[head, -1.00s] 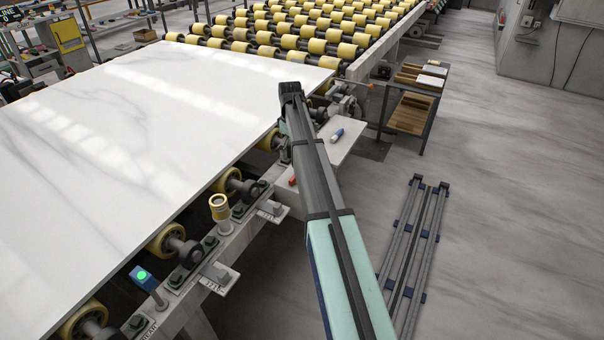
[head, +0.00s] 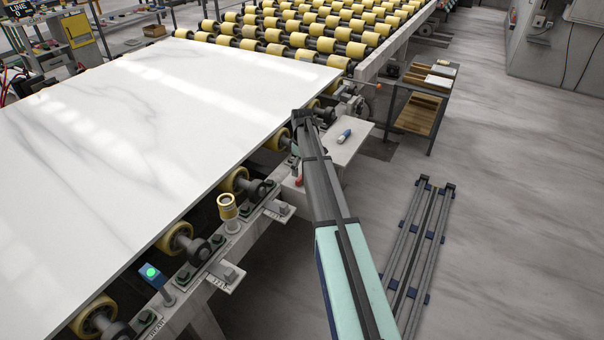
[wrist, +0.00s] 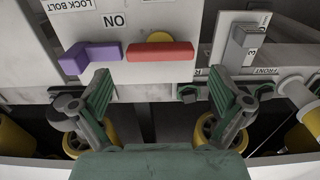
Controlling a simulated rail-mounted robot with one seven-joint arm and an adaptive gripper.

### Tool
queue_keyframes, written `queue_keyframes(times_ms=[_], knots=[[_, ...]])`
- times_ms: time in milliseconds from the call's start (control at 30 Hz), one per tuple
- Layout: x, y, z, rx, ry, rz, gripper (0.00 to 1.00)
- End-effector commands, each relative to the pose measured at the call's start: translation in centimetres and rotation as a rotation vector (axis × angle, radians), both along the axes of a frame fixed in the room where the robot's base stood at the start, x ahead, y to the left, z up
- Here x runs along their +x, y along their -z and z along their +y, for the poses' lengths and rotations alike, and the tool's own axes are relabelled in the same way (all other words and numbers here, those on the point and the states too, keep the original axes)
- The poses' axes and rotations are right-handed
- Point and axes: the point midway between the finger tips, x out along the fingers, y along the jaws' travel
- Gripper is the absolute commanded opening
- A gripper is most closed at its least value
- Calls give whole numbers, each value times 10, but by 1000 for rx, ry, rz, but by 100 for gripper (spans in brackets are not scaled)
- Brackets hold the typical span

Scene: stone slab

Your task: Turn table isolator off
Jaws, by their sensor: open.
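In the wrist view a white panel shows upside down, with a red bar handle (wrist: 160,52) lying across a yellow disc (wrist: 159,37). This looks like the isolator; an upside-down ON label (wrist: 115,20) is near it. A purple angled handle (wrist: 90,57) sits just left of the red one. My gripper (wrist: 160,94) is open and empty, fingers apart, with the red handle beyond the gap between the fingertips and not gripped. In the head view my arm hides most of the panel; a bit of red (head: 299,181) shows beside it.
A grey lever (wrist: 243,43) stands right of the panel. Yellow rollers (head: 235,180) and a green-lit blue post (head: 151,274) line the table edge under the white slab (head: 150,120). A blue-and-white object (head: 344,136) lies on the side shelf.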

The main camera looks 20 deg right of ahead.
Motion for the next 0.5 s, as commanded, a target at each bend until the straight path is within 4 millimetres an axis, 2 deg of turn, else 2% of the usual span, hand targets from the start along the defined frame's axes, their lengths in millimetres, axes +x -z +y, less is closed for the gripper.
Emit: queue_keyframes(times_ms=[200, 500], knots=[[0, 30, 0, 1, 0, 2, 100], [0, 44, 0, 0, 0, 0, 100]])
